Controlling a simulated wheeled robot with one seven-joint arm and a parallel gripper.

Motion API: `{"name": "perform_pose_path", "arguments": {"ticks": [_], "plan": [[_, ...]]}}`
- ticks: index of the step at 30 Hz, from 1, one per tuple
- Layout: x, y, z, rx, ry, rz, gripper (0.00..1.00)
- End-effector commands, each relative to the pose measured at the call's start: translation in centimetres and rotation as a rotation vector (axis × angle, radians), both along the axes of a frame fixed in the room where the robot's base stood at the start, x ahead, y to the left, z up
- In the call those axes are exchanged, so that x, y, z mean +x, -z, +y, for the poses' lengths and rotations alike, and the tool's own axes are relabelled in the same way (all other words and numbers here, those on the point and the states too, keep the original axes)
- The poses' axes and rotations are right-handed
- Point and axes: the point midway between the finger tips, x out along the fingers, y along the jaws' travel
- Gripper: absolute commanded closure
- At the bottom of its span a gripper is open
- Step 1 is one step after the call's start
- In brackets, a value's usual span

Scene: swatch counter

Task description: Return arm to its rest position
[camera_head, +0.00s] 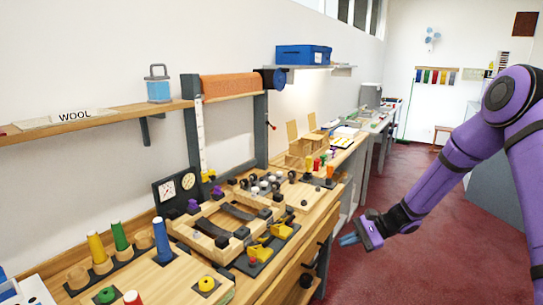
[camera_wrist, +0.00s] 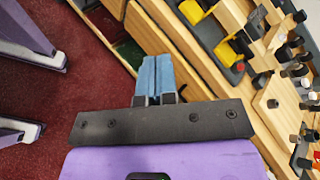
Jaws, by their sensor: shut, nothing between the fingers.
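My purple arm reaches down from the right in the head view. My gripper (camera_head: 349,239) hangs in front of the counter's front edge, over the red floor, apart from the counter. In the wrist view its blue fingers (camera_wrist: 155,78) are together with nothing between them. The counter (camera_wrist: 190,60) front with its drawers lies beyond the fingertips in the wrist view.
The wooden counter (camera_head: 262,290) holds a wooden frame (camera_head: 205,245), yellow clamps (camera_head: 282,230), coloured spools (camera_head: 162,240) and several dark knobs. A shelf (camera_head: 100,118) and a blue box (camera_head: 303,55) are on the wall. The red floor (camera_head: 420,185) around my gripper is open.

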Motion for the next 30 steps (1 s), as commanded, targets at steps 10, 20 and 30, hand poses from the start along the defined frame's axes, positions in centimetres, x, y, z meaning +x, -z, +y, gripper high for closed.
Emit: {"name": "perform_pose_path", "arguments": {"ticks": [10,20,30], "plan": [[-4.8,-9.2,-0.3,-0.246,-0.207,-0.183,1.00],[-10.4,-16.5,-1.1,-0.479,-0.362,-0.351,1.00],[-17.1,-22.8,-2.6,-0.712,-0.480,-0.527,1.00]]}}
